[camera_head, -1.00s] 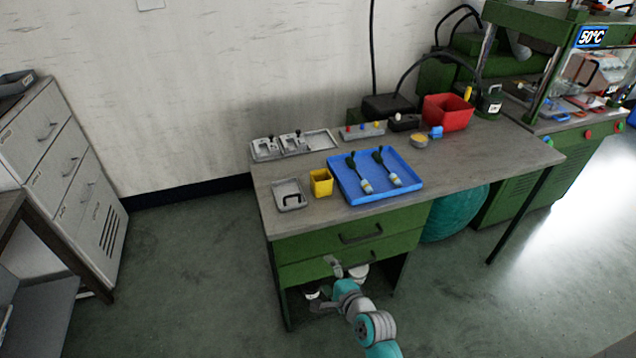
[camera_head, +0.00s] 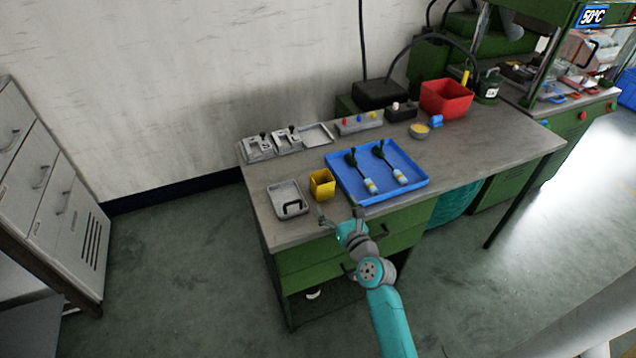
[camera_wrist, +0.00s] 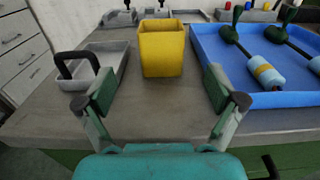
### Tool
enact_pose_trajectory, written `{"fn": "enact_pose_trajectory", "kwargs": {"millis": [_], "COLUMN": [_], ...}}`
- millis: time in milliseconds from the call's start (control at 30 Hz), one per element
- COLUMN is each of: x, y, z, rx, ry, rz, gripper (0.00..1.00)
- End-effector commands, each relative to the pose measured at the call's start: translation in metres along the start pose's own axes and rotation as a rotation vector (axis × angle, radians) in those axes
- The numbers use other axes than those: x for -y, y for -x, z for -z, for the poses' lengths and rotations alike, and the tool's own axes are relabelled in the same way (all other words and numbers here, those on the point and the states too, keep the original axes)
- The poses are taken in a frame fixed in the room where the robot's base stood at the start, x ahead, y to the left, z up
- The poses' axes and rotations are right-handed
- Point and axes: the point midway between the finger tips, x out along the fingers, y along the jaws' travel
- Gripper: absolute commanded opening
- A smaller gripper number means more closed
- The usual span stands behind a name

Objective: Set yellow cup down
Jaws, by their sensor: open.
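The yellow cup (camera_head: 321,184) stands upright on the table (camera_head: 300,225), between a grey tray with a black handle and a blue tray. It also shows in the wrist view (camera_wrist: 162,48), straight ahead of my fingers and beyond their tips. My gripper (camera_head: 340,217) is open and empty at the table's front edge. In the wrist view, my gripper's two fingers (camera_wrist: 160,92) are spread to the left and right of the cup's line, with bare table between them and the cup.
The blue tray (camera_head: 349,189) holds two dark-handled tools, close to the cup's right. The grey tray (camera_head: 286,208) is close to its left. Grey fixtures (camera_head: 259,148), a button box (camera_head: 359,123) and a red bin (camera_head: 446,97) stand farther back.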

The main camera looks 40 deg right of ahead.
Motion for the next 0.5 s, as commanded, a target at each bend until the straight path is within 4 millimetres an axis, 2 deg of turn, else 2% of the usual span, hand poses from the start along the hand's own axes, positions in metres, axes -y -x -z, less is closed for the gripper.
{"fn": "enact_pose_trajectory", "kwargs": {"millis": [300, 500], "x": [0.000, 0.000], "y": [-0.043, -0.055], "z": [-0.001, -0.001], "rx": [0.001, 0.000], "ry": [0.001, 0.003], "rz": [-0.001, -0.001], "gripper": [0.94, 0.94]}}
